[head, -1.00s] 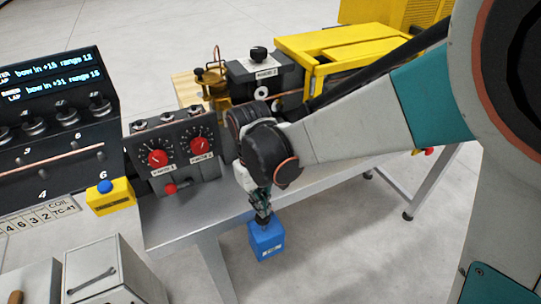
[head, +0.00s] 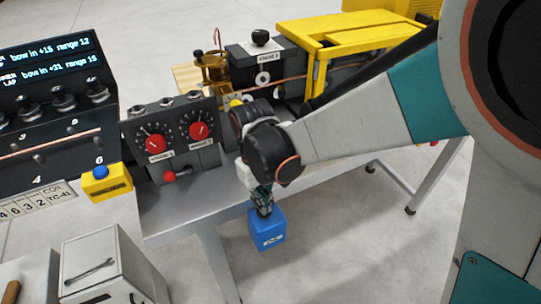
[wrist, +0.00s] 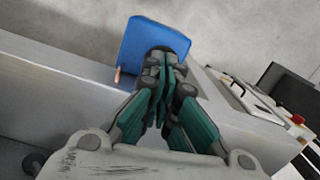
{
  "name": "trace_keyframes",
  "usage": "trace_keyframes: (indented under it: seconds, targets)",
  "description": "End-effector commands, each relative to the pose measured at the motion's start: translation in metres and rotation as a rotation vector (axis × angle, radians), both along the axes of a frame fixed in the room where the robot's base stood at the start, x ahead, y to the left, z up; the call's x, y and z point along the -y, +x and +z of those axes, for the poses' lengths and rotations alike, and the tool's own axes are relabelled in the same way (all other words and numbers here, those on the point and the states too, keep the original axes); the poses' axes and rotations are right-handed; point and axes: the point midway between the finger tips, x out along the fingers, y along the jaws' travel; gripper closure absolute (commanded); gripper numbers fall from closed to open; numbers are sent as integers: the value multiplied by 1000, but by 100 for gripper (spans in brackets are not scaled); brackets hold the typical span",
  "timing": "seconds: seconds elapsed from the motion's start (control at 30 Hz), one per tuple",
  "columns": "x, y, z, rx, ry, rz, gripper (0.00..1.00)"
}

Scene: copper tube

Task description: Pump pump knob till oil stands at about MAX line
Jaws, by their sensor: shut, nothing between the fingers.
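A small blue box (head: 268,238) with a white label hangs or stands by the bench's front edge. It also shows in the wrist view (wrist: 150,38). My gripper (head: 264,211) points down at the top of this box. In the wrist view, my gripper's fingers (wrist: 165,62) are together with nothing between them. They are at a dark round part (wrist: 180,43) on the box, perhaps the pump knob, mostly hidden by the fingers; contact is unclear. No oil level or MAX line can be made out.
Grey cabinets (head: 92,262) stand at lower left. The floor right of the blue box is clear.

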Motion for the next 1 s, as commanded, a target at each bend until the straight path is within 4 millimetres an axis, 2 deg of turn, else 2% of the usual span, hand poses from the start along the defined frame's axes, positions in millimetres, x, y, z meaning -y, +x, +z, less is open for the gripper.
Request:
trace_keyframes:
  seconds: [0.17,0.37,0.7,0.87,1.0]
  targets:
    - [-5,5,3,0,0,0,100]
    - [-19,22,11,1,1,0,100]
    - [-19,23,13,0,0,0,100]
    - [-20,24,31,1,1,0,100]
    - [-22,26,54,1,1,0,100]
